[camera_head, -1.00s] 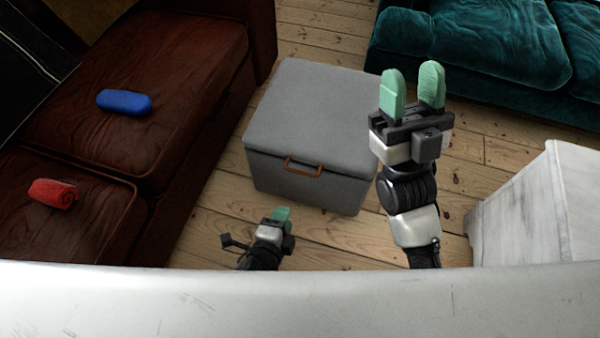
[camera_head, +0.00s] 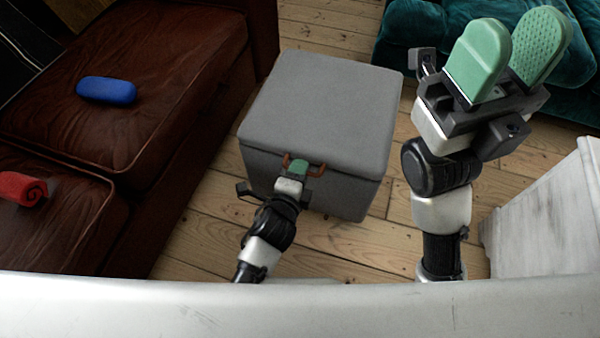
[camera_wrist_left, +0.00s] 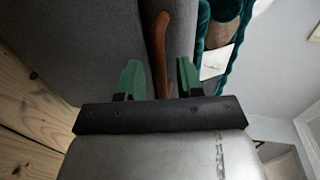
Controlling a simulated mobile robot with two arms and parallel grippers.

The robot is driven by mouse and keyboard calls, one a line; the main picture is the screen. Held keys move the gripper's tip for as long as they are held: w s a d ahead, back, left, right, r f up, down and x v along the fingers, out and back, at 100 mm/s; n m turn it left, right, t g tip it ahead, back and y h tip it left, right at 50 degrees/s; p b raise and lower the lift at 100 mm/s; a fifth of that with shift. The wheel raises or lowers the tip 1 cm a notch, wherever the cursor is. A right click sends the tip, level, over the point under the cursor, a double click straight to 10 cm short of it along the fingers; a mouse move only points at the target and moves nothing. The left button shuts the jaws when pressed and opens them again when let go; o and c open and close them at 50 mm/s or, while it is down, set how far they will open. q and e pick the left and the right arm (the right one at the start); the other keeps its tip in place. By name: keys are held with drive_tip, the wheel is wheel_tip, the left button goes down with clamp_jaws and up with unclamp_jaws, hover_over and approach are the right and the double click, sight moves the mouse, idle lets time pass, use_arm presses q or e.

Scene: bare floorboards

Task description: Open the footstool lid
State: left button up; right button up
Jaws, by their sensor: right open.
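The grey footstool (camera_head: 345,195) stands on the floorboards with its padded lid (camera_head: 325,100) down. A brown handle (camera_head: 318,169) sits on the front edge of the lid. My left gripper (camera_head: 299,167) is at the handle, hiding its middle. In the left wrist view the gripper (camera_wrist_left: 160,78) is open, with its green fingers on either side of the handle (camera_wrist_left: 161,45) and gaps visible between. My right gripper (camera_head: 509,55) is raised at the right, open and empty, its green fingers apart.
A brown leather sofa (camera_head: 165,140) on the left carries a blue case (camera_head: 106,90) and a rolled red cloth (camera_head: 20,188). A teal sofa (camera_head: 415,35) is at the back right, and a white cabinet (camera_head: 545,215) at the right. Floor is clear before the footstool.

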use_arm(q)
drive_tip(key=shift+w+d+f, duration=0.1)
drive_tip(key=shift+w+d, duration=0.05)
drive_tip(key=shift+w, duration=0.35)
clamp_jaws()
drive_tip(key=shift+r, duration=0.2)
